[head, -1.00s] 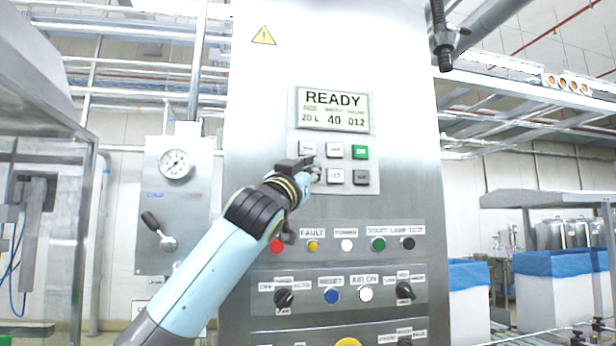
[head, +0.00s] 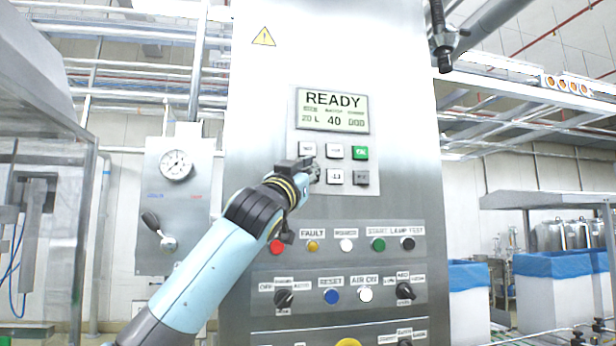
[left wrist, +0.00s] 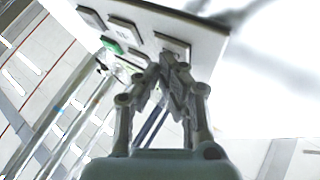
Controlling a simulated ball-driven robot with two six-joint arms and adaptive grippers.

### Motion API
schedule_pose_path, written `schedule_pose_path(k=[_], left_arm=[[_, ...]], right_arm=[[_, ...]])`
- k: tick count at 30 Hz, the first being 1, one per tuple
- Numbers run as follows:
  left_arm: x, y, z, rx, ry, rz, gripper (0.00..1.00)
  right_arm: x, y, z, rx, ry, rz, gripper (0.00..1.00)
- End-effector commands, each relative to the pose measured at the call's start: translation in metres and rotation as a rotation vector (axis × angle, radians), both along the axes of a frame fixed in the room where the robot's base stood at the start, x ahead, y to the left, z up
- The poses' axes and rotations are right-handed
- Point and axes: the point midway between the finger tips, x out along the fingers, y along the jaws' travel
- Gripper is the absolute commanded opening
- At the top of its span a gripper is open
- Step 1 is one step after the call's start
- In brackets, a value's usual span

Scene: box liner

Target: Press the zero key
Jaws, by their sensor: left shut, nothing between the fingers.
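The keypad panel (head: 341,193) is a pale plate on the steel cabinet, with a display (head: 333,110) above two rows of keys. The display reads READY, with 20 L, 40 and 000 below. My left gripper (head: 316,173) is shut and empty at the lower left key, which it hides in the head view. In the left wrist view its closed fingertips (left wrist: 168,58) are at a grey key (left wrist: 173,45), overlapping its lower edge; I cannot tell whether they touch. The green OK key (head: 360,153) is at the upper right.
Below the keypad are a row of coloured lamps and buttons (head: 346,246) and a row with selector knobs and a blue reset button (head: 331,296). A gauge panel (head: 175,166) stands to the left. Bins with blue liners (head: 550,265) stand at the right.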

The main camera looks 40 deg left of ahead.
Motion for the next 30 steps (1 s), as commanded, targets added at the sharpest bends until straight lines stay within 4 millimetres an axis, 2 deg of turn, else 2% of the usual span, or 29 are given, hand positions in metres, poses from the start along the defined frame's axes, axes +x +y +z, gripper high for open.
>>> schedule_pose_path(k=[30], left_arm=[[-0.012, -0.015, -0.001, 0.000, 0.001, 0.000, 0.00]], right_arm=[[0.000, 0.000, 0.002, 0.000, 0.000, 0.000, 0.35]])
